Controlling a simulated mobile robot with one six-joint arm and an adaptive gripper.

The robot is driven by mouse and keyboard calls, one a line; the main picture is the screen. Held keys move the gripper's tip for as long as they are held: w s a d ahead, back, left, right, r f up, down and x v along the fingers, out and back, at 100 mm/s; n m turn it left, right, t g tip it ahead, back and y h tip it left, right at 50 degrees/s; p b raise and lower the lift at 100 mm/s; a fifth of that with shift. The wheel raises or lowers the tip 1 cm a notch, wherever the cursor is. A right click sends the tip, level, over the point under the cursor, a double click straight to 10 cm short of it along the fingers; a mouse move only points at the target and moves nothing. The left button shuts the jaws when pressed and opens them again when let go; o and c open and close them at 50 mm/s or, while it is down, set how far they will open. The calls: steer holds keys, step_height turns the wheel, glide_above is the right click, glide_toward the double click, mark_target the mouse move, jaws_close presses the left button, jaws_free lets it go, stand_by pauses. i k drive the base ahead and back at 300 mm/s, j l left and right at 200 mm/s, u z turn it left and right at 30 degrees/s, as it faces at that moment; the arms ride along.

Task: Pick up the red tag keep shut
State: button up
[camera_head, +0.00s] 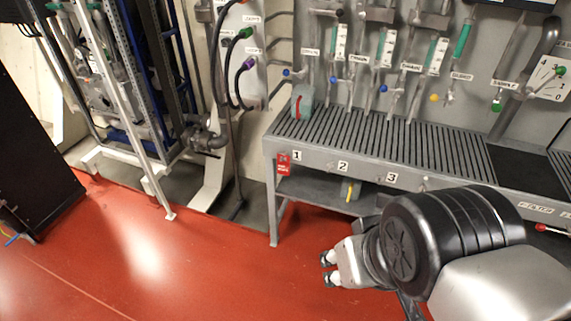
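The red tag (283,163) hangs at the front left corner of the grey grated bench (375,143), left of the number 1 label. It has small white writing that is too small to read. My gripper (327,269) is below and to the right of the tag, in front of the bench and well apart from it. Its two fingertips are apart with nothing seen between them, so it looks open and empty. My arm covers the lower right of the view.
Gauges, pipes and valves line the wall above the bench. A grey-green container with a red handle (302,101) stands on the bench's left end. The bench leg (272,205) stands below the tag. The red floor (170,265) at left is clear.

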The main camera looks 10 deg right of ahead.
mark_target(283, 167)
steer(key=i+z, duration=0.3)
steer(key=i, duration=1.15)
